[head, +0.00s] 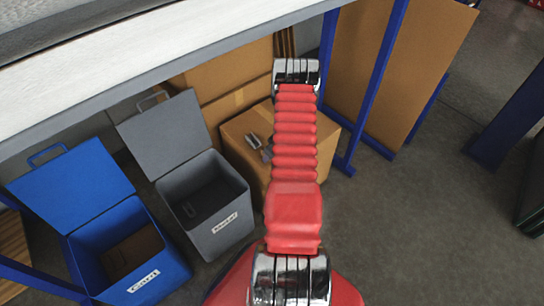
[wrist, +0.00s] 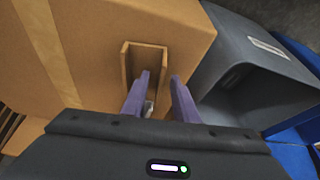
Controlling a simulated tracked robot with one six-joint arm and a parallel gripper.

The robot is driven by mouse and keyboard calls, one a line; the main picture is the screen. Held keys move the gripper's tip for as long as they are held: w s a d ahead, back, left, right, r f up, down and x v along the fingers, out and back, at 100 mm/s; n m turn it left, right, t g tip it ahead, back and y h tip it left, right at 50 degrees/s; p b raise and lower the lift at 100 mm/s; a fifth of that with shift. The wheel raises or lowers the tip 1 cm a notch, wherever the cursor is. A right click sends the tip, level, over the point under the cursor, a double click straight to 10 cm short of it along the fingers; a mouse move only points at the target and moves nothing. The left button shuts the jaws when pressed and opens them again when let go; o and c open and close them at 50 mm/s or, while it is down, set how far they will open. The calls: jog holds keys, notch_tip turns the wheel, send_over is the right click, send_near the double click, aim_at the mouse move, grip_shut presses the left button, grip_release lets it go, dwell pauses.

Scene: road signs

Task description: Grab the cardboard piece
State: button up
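The cardboard piece (wrist: 128,68) is a small brown U-shaped channel on top of a large cardboard box (wrist: 90,40) in the wrist view. My gripper (wrist: 161,78) is right over it with two purple fingers apart. The left finger reaches into the channel and the right finger is just outside its right wall. I cannot tell whether they touch it. A small grey metal-like bit shows low between the fingers.
A grey bin (head: 225,195) labelled metal, lid open, stands left of the box, with a small metal item inside. A blue bin (head: 170,265) labelled card, also open, holds brown cardboard. Blue posts (head: 376,80) stand right; a pale shelf edge (head: 150,62) crosses above.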

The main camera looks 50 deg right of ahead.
jog(key=shift+c, duration=0.4)
grip_shut()
jog(key=shift+r, duration=0.15)
notch_tip(320, 180, up, 10)
jog(key=shift+f, duration=0.15)
dwell(0.6)
dwell(0.5)
